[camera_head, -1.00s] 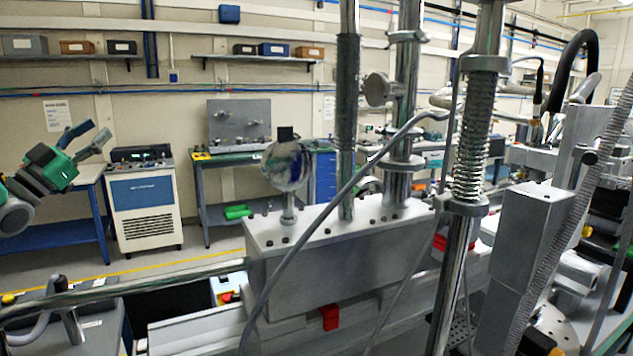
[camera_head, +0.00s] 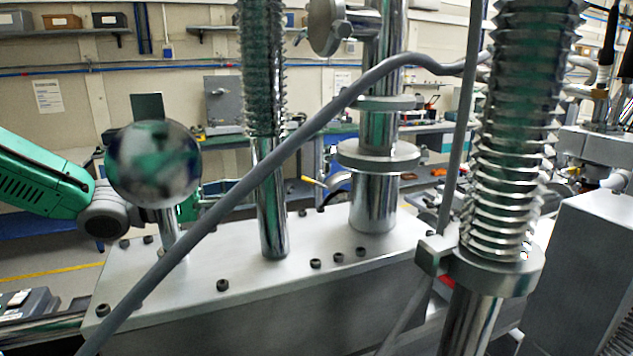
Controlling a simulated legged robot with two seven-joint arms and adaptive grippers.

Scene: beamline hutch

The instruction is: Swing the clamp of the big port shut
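My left arm reaches in from the left, its green link and grey joint beside a shiny ball (camera_head: 153,163) on a post. The ball covers much of my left gripper (camera_head: 203,203); a green part and thin grey parts show just right of it, too little to tell whether it is open. A yellow-tipped lever (camera_head: 313,182) shows beyond the thin column, beside a curved grey part (camera_head: 338,184); this may be the port clamp, but the columns partly hide it. A round capped flange (camera_head: 327,26) juts from the thick column higher up. My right gripper is not in view.
A metal box (camera_head: 300,275) with bolts carries the ball post, a thin bellows column (camera_head: 262,75) and a thick flanged column (camera_head: 376,155). A grey cable (camera_head: 235,195) crosses in front. A large bellows (camera_head: 515,130) stands near at right.

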